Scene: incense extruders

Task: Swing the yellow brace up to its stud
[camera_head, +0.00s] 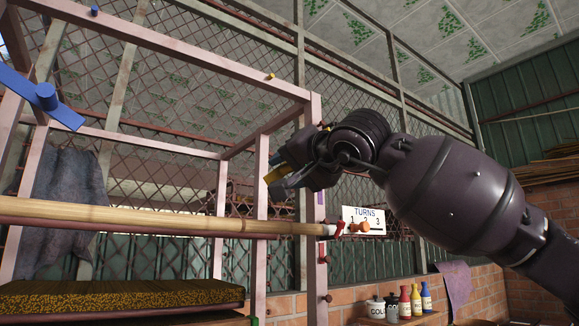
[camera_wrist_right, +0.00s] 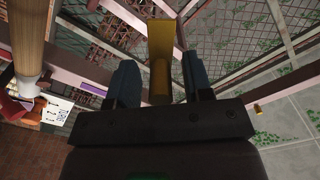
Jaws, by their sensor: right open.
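The yellow brace (camera_wrist_right: 160,48) is a flat bar that lies between the two spread fingers of my right gripper (camera_wrist_right: 160,84) in the right wrist view, with a gap on each side. In the head view only a short end of the yellow brace (camera_head: 274,174) shows beside my right gripper (camera_head: 286,180), near the right post of the pink frame; my gripper hides the rest. A small yellow stud (camera_head: 270,76) sits higher up on the top rail, and a yellow peg (camera_wrist_right: 257,109) shows at right in the wrist view. My left gripper is out of view.
A bamboo pole (camera_head: 150,216) runs across the frame below my gripper. A blue brace (camera_head: 45,97) and a blue stud (camera_head: 94,10) are at left. A TURNS card (camera_head: 363,219) is beyond the post. Bottles and pots (camera_head: 400,304) stand on a low shelf.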

